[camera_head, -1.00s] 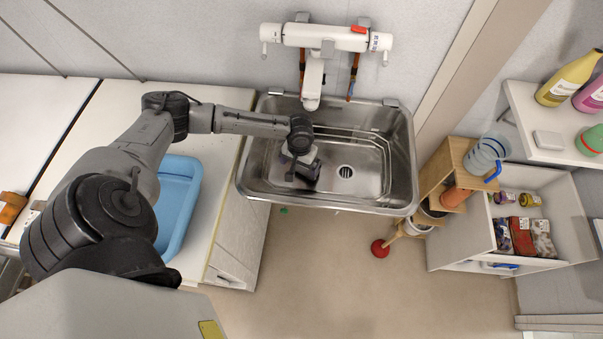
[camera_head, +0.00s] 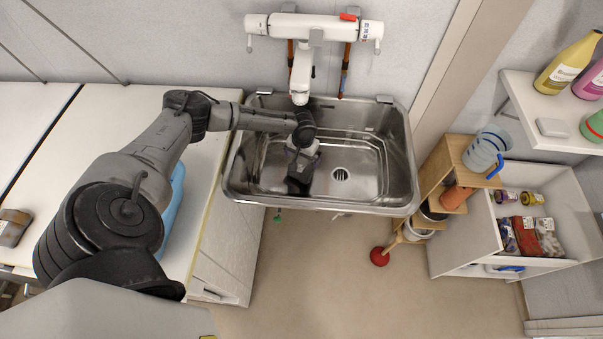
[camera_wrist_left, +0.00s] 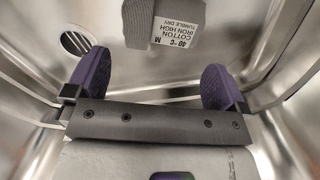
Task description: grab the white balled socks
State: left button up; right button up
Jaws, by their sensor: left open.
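My left gripper (camera_head: 300,182) reaches down into the left part of the steel sink. In the left wrist view its two purple fingertips (camera_wrist_left: 155,80) are wide apart, with nothing between them. Beyond them, at the top of that view, is a grey-looking cloth item (camera_wrist_left: 138,22) with a white care label reading "40°C COTTON". It is cut off by the frame edge and apart from the fingers. I cannot tell whether it is the white balled socks. No clear white sock ball shows in the head view, where my arm covers part of the basin. My right gripper is out of view.
The steel sink (camera_head: 232,182) has raised walls around my gripper; its drain (camera_head: 340,174) is right of it. A white tap (camera_head: 301,78) hangs over the back rim. A blue tray (camera_head: 172,212) is partly behind my arm. A wooden shelf (camera_head: 455,160) stands right.

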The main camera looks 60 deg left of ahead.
aim_at(302, 166)
pick_arm(q)
jog(key=shift+f, duration=0.85)
jog(key=shift+s+d+f+b, duration=0.15)
jog(key=shift+f+b, duration=0.25)
jog(key=shift+f, duration=0.9)
jog(key=shift+s+f+b, duration=0.1)
jog(key=shift+f+b, duration=0.3)
jog(key=shift+f, duration=0.9)
jog(key=c, duration=0.6)
jog(key=shift+r, duration=0.15)
jog(key=shift+c, duration=0.2)
